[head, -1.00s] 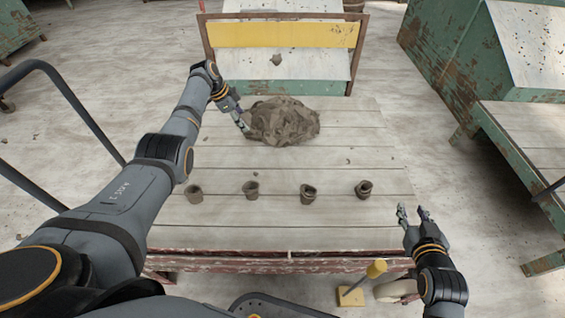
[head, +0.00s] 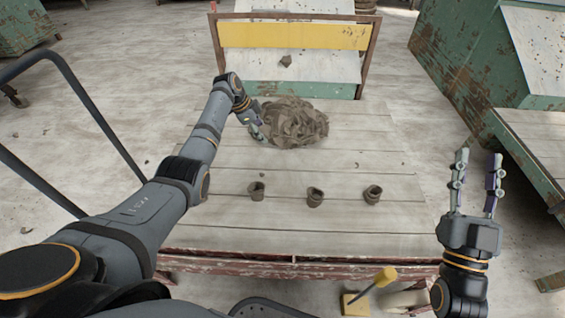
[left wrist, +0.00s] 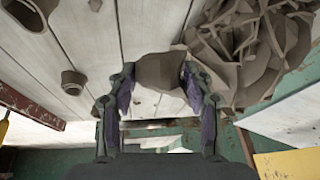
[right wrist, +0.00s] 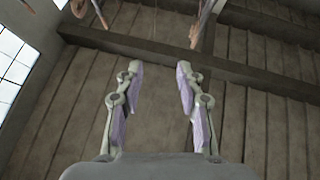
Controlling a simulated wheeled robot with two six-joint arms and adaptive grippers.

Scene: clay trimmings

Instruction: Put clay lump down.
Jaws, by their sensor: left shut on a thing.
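A brown clay lump (left wrist: 160,70) sits between the fingers of my left gripper (left wrist: 158,85), which is shut on it. In the head view my left gripper (head: 262,134) is at the left edge of a heap of clay trimmings (head: 296,125), and the lump cannot be told apart there. The left wrist view shows the heap (left wrist: 255,45) just right of the lump. Whether the lump touches the table is unclear. My right gripper (head: 477,160) is open and empty, raised right of the table; its fingers (right wrist: 158,75) are spread in the right wrist view.
Three small clay cup-like pieces (head: 257,191) (head: 315,197) (head: 373,194) stand in a row on the plank table (head: 300,230). A yellow-fronted frame (head: 295,36) stands behind. Green rusty benches (head: 470,60) are on the right. Crumbs are scattered around.

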